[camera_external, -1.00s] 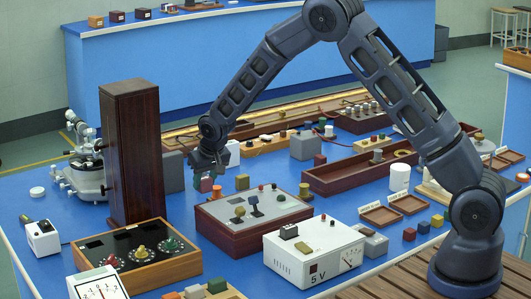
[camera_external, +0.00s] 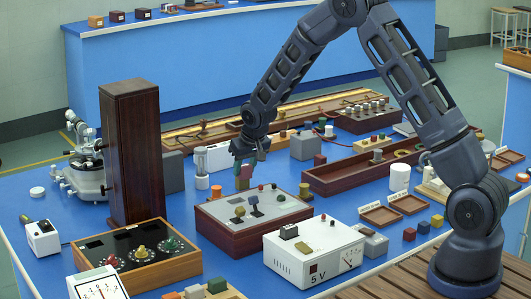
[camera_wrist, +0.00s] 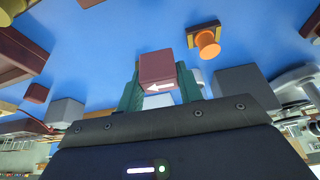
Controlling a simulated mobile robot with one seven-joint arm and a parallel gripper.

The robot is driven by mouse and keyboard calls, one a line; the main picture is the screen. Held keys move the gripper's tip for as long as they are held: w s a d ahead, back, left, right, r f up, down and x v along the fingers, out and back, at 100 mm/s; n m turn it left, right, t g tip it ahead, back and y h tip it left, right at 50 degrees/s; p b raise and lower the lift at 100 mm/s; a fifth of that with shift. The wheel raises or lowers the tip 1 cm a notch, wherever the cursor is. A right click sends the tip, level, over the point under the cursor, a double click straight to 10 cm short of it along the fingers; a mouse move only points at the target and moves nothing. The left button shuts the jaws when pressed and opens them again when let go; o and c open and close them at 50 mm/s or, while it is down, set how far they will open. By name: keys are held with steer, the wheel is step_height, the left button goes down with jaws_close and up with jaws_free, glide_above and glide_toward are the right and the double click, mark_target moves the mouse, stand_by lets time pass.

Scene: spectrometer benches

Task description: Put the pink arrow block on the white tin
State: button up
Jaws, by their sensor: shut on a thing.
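The pink arrow block (camera_wrist: 157,64) is a dull pink cube with a white arrow on one face. It sits between the green fingers of my gripper (camera_wrist: 160,88) in the wrist view, shut on it. In the external view my gripper (camera_external: 246,163) holds the block (camera_external: 246,172) above the bench, behind the dark red control box. The block partly covers a yellow block behind or below it. A plain white cylinder (camera_external: 400,177), which looks like the white tin, stands upright to the right, well apart from my gripper. Its top looks bare.
The control box (camera_external: 238,226) with knobs and the white 5 V supply (camera_external: 312,254) stand in front. A long dark red tray (camera_external: 345,179) and a grey cube (camera_external: 304,145) lie between my gripper and the cylinder. A tall dark wood column (camera_external: 133,150) stands left.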

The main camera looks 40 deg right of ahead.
steer(key=s+d+r+m+h, duration=0.2)
steer(key=d+r+m, duration=0.25)
steer(key=d, duration=0.85)
step_height(320, 180, up, 15)
steer(key=m+g+h, duration=0.2)
steer(key=m+g, duration=0.2)
steer(key=m, duration=0.9)
glide_above(404, 165)
steer(key=a, duration=0.2)
step_height(404, 165, down, 19)
steer(key=shift+s+d+f, duration=0.1)
steer(key=shift+d, duration=0.05)
steer(key=shift+f, duration=0.1)
steer(key=o, duration=1)
steer(key=shift+c, duration=0.2)
